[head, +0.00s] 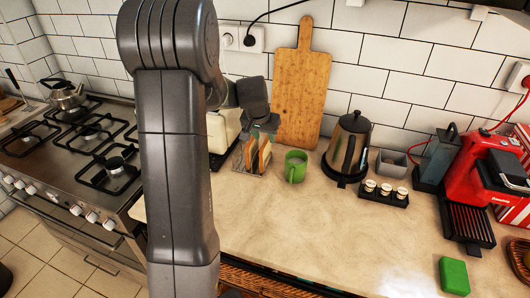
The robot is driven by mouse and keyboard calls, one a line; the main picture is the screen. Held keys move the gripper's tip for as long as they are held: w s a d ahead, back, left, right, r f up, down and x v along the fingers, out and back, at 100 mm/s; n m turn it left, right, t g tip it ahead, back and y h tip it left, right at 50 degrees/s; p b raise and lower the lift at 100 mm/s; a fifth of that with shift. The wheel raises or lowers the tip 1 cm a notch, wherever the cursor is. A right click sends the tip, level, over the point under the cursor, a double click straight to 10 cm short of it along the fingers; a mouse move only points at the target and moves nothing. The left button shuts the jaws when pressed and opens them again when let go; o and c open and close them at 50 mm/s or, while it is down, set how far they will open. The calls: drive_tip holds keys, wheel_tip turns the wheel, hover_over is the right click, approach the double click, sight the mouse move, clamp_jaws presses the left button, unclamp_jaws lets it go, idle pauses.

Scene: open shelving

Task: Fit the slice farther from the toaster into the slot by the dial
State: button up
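The cream toaster (219,132) stands on the counter against the wall, partly hidden behind my arm. Its slots and dial cannot be made out. Two bread slices stand upright in a small wire rack (246,174) to the right of the toaster. One slice (250,152) is nearer the toaster; the other slice (265,154) is farther from it, on the right. My gripper (266,128) is just above the slices, pointing down. Its fingertips are small and dark, so I cannot tell whether they are open or touching bread.
A green mug (295,166) stands close to the right of the rack. A wooden board (302,90) leans on the wall behind. A kettle (347,148), a tray of small cups (381,194) and a red coffee machine (490,180) stand farther right. The front counter is mostly clear.

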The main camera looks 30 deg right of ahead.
sight(265, 143)
drive_tip(key=shift+w+p+x, duration=0.1)
drive_tip(key=shift+p+x, duration=0.4)
drive_tip(key=shift+x, duration=1)
drive_tip(key=shift+w+p+x, duration=0.15)
drive_tip(key=shift+p+x, duration=0.3)
drive_tip(key=shift+x, duration=1.05)
drive_tip(key=shift+d+f, duration=0.1)
drive_tip(key=shift+f, duration=0.15)
drive_tip(key=shift+f+b, duration=0.25)
drive_tip(key=shift+b, duration=0.25)
clamp_jaws()
